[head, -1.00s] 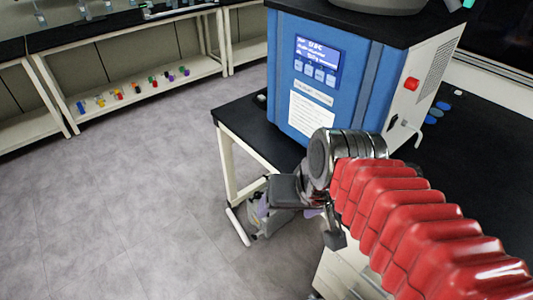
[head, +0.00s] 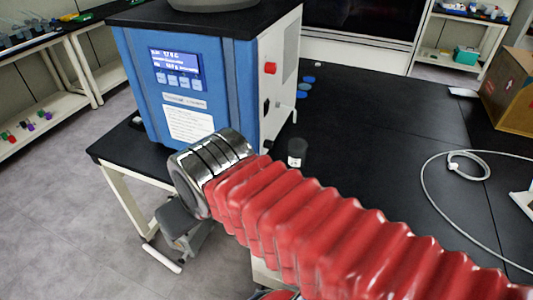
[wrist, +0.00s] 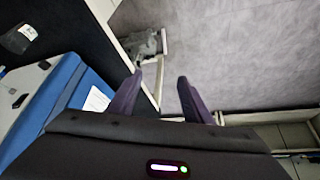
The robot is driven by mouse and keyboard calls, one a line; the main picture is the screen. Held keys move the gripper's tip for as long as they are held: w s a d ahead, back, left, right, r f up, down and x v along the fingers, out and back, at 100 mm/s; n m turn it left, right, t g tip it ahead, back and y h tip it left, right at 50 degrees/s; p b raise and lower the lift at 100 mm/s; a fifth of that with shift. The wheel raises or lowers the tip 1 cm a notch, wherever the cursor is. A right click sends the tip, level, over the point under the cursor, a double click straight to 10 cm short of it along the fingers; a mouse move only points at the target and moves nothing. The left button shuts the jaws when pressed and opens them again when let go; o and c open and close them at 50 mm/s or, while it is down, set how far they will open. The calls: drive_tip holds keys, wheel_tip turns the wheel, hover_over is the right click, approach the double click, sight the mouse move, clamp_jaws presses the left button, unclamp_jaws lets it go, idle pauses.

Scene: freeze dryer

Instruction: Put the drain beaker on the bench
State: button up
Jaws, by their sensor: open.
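A small clear beaker (head: 297,152), looking dark against the black bench top (head: 345,125), stands upright on it. It is just right of the blue freeze dryer (head: 190,85), near the drain tap (head: 285,108) on the dryer's side. In the wrist view the beaker (wrist: 18,38) is at the upper left edge, apart from my gripper. My gripper (wrist: 157,90) is open, with two purple fingers and nothing between them, pointing over the floor. In the head view my red-sleeved arm hides it.
A grey pump-like unit (wrist: 145,45) stands low by the bench leg. A cardboard box (head: 510,90) and a looped grey cable (head: 460,165) lie on the right of the bench. Blue caps (head: 305,86) lie behind the tap. The middle of the bench top is clear.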

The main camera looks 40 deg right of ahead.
drive_tip(key=shift+d, duration=0.3)
drive_tip(key=shift+c, duration=0.7)
drive_tip(key=d+f, duration=0.1)
drive_tip(key=w+d+f+m+g, duration=0.1)
drive_tip(key=d, duration=0.1)
drive_tip(key=d+f+m, duration=0.1)
drive_tip(key=d, duration=0.1)
drive_tip(key=shift+w+d+f+g+h, duration=0.15)
drive_tip(key=shift+g+h, duration=0.15)
drive_tip(key=shift+h, duration=0.1)
drive_tip(key=c, duration=0.6)
drive_tip(key=w+d+f+m, duration=0.1)
drive_tip(key=d, duration=0.3)
drive_tip(key=w+d+f+m+g, duration=0.1)
drive_tip(key=d, duration=0.3)
drive_tip(key=w+d+f+m+g, duration=0.1)
drive_tip(key=d, duration=0.3)
drive_tip(key=shift+w+d+f+m, duration=0.3)
drive_tip(key=shift+d+f, duration=0.05)
drive_tip(key=shift+d, duration=0.05)
clamp_jaws()
drive_tip(key=w+d+f+m+g, duration=0.1)
drive_tip(key=d+f, duration=0.2)
drive_tip(key=d, duration=1)
drive_tip(key=d+f+g, duration=0.1)
drive_tip(key=d+f, duration=0.3)
drive_tip(key=d, duration=0.8)
drive_tip(key=shift+w+d+m+y, duration=0.4)
drive_tip(key=shift+f, duration=0.15)
